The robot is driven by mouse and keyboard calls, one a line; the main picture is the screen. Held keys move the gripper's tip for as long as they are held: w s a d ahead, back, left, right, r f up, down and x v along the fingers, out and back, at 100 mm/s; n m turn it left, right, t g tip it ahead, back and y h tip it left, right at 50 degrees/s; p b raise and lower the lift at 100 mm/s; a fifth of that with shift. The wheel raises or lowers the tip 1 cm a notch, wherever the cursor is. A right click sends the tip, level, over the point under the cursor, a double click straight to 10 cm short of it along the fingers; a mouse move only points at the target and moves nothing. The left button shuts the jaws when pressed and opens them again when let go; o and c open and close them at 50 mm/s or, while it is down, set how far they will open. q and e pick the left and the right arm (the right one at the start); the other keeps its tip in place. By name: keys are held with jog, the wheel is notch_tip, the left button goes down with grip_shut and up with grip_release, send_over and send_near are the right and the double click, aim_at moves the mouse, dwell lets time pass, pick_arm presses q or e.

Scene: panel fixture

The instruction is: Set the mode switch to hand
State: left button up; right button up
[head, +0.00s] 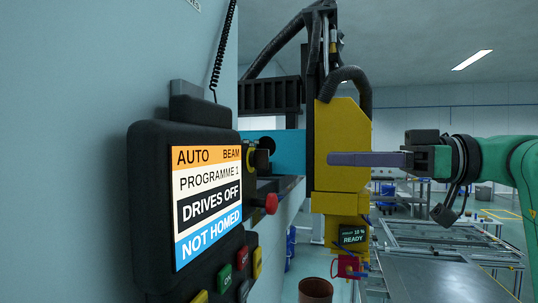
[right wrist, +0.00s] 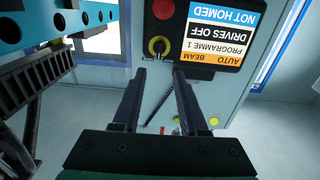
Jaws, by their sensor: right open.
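The control pendant (head: 150,200) hangs at the left; its screen (head: 208,200) reads AUTO, BEAM, PROGRAMME 1, DRIVES OFF, NOT HOMED. A dark knob with a yellow ring (head: 262,158), apparently the mode switch, sticks out beside the screen; its ring (right wrist: 158,46) also shows in the right wrist view, upside down. I cannot read its position marks. My right gripper (head: 329,158) is level with it in the head view, to its right and apart. In the right wrist view its open fingers (right wrist: 160,71) are empty, with the knob between and beyond the tips. My left gripper is out of view.
A red mushroom button (head: 268,204) sits just below the knob. Green (head: 224,278), red (head: 242,257) and yellow (head: 257,262) buttons are lower. A yellow machine head (head: 342,130) stands behind my right gripper, with a blue beam (head: 288,150). A coiled cable (head: 221,50) hangs above the pendant.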

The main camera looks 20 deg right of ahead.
jog(key=p, duration=0.2)
send_near(268, 157)
jog(key=x, duration=0.2)
jog(key=p+x, duration=0.1)
jog(key=x, duration=0.6)
jog(key=shift+w+d+r, duration=0.1)
jog(key=shift+w+d, duration=0.05)
jog(key=shift+w+a+p, duration=0.1)
jog(key=shift+a+p, duration=0.15)
jog(key=shift+p, duration=0.05)
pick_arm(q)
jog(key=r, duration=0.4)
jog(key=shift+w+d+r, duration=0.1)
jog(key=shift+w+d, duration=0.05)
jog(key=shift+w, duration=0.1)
pick_arm(e)
jog(key=shift+d, duration=0.1)
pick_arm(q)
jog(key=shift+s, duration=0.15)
pick_arm(e)
grip_shut()
